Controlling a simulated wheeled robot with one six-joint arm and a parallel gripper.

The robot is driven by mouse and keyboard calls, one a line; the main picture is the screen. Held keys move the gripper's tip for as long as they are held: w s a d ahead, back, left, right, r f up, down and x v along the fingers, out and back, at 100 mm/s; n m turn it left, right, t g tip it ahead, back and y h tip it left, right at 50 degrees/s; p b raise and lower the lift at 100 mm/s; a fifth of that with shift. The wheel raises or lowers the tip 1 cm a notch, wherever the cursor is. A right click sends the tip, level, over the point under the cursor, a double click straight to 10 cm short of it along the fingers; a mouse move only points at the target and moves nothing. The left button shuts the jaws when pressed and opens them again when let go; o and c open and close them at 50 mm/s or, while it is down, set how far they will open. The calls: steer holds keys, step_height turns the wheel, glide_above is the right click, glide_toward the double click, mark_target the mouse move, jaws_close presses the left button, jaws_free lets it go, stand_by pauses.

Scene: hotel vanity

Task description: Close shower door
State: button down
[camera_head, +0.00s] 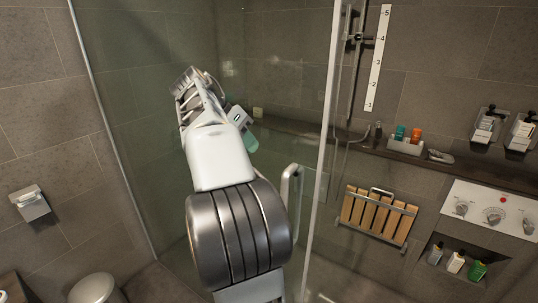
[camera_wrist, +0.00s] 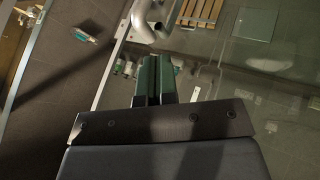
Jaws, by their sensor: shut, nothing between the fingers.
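The glass shower door (camera_head: 135,110) stands ajar at the left and centre of the head view. Its pale free edge (camera_head: 325,115) is on the right, with an uncovered opening beyond it. The silver door handle (camera_head: 290,185) is near that edge, partly hidden by my arm. In the wrist view, the curved handle (camera_wrist: 147,18) shows just beyond my gripper (camera_wrist: 155,60). My gripper's dark green fingers are together, with nothing between them. They look apart from the handle, but I cannot tell the depth. The fingertips are not clear in the head view.
Inside the shower, a slatted wooden seat (camera_head: 377,214) hangs on the wall below a shelf (camera_head: 435,160) of toiletries. A control panel (camera_head: 490,210) is at the right. A paper holder (camera_head: 31,203) and a rounded white bin (camera_head: 95,289) are at the left.

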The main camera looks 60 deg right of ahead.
mark_target(276, 167)
steer(key=x, duration=0.9)
steer(key=shift+s+d, duration=0.3)
steer(key=shift+s, duration=0.1)
